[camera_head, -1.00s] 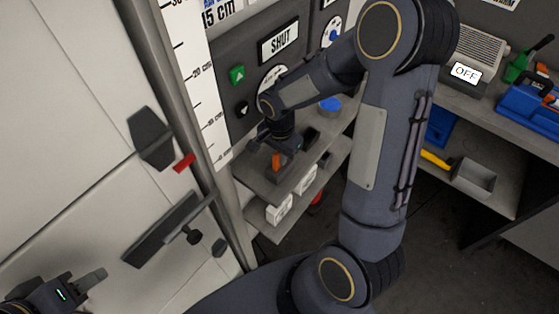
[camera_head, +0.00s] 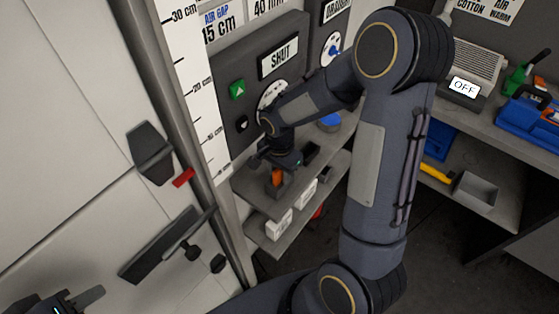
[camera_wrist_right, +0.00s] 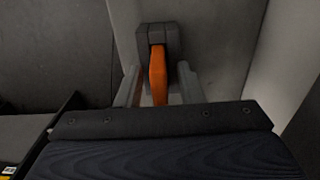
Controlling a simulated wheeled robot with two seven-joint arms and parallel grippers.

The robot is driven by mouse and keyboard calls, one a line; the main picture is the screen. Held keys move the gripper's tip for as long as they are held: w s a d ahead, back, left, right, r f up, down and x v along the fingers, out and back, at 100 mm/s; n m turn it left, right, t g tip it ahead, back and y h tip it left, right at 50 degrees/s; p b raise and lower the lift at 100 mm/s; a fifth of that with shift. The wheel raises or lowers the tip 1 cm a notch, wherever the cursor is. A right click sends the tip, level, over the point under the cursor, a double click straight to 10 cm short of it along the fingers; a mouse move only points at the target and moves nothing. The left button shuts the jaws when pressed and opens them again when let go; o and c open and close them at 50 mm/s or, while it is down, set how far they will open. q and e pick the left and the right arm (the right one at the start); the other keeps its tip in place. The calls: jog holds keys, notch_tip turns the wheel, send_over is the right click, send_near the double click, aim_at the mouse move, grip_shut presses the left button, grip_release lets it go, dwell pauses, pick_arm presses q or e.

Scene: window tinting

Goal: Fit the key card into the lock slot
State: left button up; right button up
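An orange upright piece (camera_head: 277,177), possibly the key card, stands in a dark holder on the upper shelf in the head view. In the right wrist view the orange piece (camera_wrist_right: 158,75) rises from a dark block (camera_wrist_right: 157,36). My right gripper (camera_wrist_right: 159,88) has its two fingers apart on either side of the orange piece, with visible gaps; it also shows in the head view (camera_head: 285,160). My left gripper (camera_head: 85,299) is at the bottom left, partly cut off, its opening unclear. I cannot identify the lock slot with certainty.
The pale door at left carries a dark block (camera_head: 150,152), a red tab (camera_head: 183,178) and a dark handle bar (camera_head: 160,248). A grey panel with a SHUT sign (camera_head: 279,57) stands behind the shelf. White boxes (camera_head: 279,222) sit on the lower shelf.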

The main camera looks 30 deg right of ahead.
notch_tip(320, 180, up, 12)
jog(key=shift+f+b, duration=0.2)
jog(key=shift+b, duration=0.2)
jog(key=s+a+r+n+t+y, duration=0.2)
jog(key=s+n, duration=0.4)
jog(key=s, duration=0.2)
jog(key=s+a+r+n+t+y, duration=0.1)
jog(key=s+a+r+n+t, duration=0.1)
jog(key=s+n, duration=0.4)
jog(key=s+t, duration=0.1)
jog(key=s, duration=0.2)
jog(key=shift+r+t+y, duration=0.3)
jog(key=shift+r+y, duration=0.1)
